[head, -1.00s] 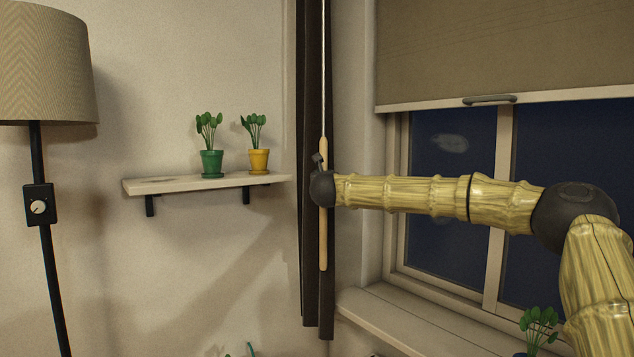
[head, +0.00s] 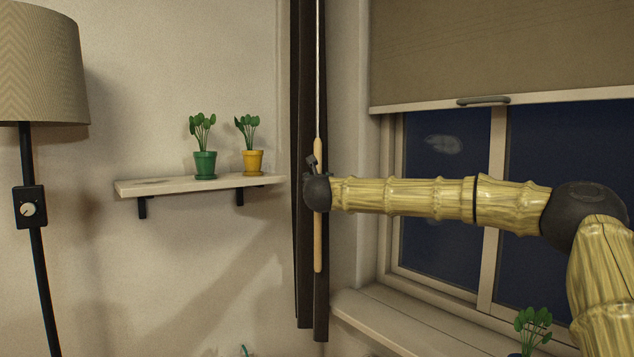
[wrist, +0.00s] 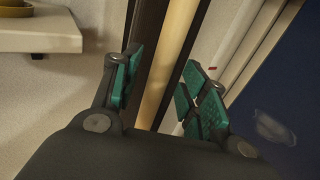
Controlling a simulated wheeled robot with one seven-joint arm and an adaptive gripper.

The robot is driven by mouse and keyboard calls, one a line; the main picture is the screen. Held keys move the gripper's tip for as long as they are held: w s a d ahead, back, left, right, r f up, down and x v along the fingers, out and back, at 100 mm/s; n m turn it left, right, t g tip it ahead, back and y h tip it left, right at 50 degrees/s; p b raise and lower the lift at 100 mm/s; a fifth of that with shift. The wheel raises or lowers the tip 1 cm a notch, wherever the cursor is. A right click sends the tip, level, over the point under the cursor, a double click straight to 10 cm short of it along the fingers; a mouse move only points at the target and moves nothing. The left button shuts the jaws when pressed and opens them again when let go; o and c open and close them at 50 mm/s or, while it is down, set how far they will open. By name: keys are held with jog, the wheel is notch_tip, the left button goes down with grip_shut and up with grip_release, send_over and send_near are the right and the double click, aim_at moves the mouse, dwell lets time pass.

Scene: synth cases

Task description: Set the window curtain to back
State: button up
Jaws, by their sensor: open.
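The dark window curtain (head: 304,270) hangs bunched in a narrow strip at the left side of the window. A pale wooden wand (head: 318,245) hangs on a thin cord in front of it. My gripper (wrist: 160,88) is open, with its green-padded fingers on either side of the wand (wrist: 170,60) in the wrist view. Gaps show between the pads and the wand. The dark curtain shows behind the wand there. In the head view my wrist hides the middle of the wand and most of my gripper (head: 313,163).
A tan roller blind (head: 475,50) with a dark handle covers the upper window. A wall shelf (head: 200,184) left of the curtain holds a green pot (head: 204,164) and a yellow pot (head: 253,162). A floor lamp (head: 40,70) stands far left. A plant (head: 533,324) is near the sill (head: 400,325).

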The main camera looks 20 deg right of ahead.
jog(key=v, duration=0.8)
jog(key=shift+s, duration=0.25)
jog(key=shift+a, duration=0.1)
